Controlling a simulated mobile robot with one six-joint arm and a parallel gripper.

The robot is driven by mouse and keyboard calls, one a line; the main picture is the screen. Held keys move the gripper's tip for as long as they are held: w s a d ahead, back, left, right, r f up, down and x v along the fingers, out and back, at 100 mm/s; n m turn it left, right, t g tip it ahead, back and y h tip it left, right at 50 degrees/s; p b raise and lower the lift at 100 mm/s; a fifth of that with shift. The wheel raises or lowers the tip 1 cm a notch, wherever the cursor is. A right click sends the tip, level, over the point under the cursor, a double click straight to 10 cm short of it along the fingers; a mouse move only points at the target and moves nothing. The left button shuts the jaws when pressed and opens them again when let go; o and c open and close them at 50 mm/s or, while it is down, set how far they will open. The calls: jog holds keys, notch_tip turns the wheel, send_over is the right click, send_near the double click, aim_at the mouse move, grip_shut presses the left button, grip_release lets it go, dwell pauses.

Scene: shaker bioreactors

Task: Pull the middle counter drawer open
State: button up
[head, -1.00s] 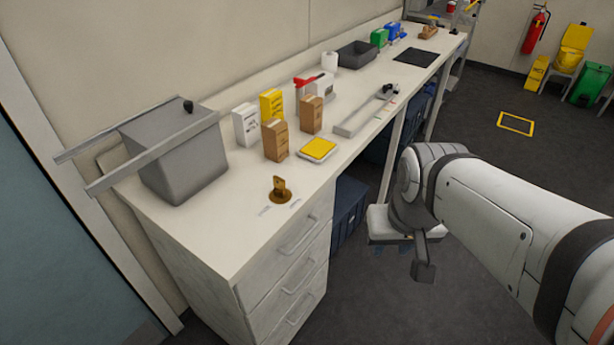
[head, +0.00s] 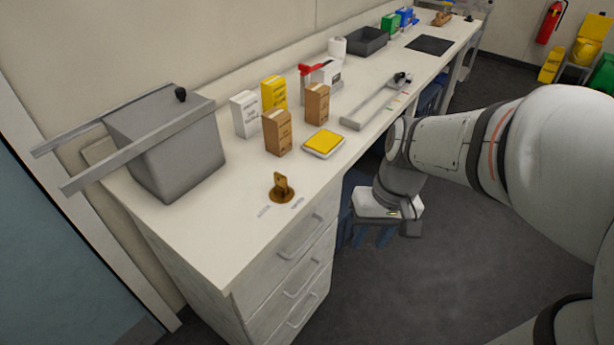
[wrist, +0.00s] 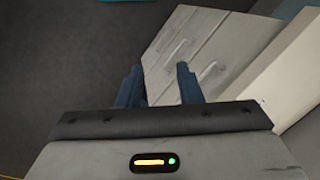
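The middle counter drawer (head: 290,284) is the second of three stacked pale drawers at the near end of the counter. It looks shut, flush with the drawers above and below, and has a grey bar handle (head: 303,279). My gripper (head: 372,238) is right of the drawer fronts, apart from them, with its blue fingers pointing down. In the wrist view my gripper (wrist: 159,76) has its fingers apart with nothing between them. The drawer unit (wrist: 205,42) lies beyond the fingers there. Two handles show, one partly near the right finger; I cannot tell which drawer each belongs to.
Dark blue containers stand under the counter behind my gripper. The floor (head: 400,300) in front of the drawers is clear.

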jog(key=w+a+f+g+y+b, duration=0.2)
jog(key=w+f+y+b, duration=0.15)
jog(key=f, duration=0.65)
jog(key=w+a+f+g+y+b, duration=0.1)
jog(key=w+f+g+y+b, duration=0.25)
jog(key=f, duration=0.65)
jog(key=m+t+y+b, duration=0.1)
jog(key=t+y+b, duration=0.3)
jog(key=y+b, duration=0.35)
send_near(307, 281)
jog(key=a, duration=0.5)
jog(key=a+f, duration=0.1)
jog(key=a, duration=0.1)
jog(key=s+a, duration=0.1)
jog(key=a, duration=0.1)
jog(key=shift+s+a+f+b, duration=0.15)
jog(key=shift+a+f+b, duration=0.15)
jog(key=shift+a+f, duration=0.1)
jog(key=shift+c, duration=0.2)
grip_shut()
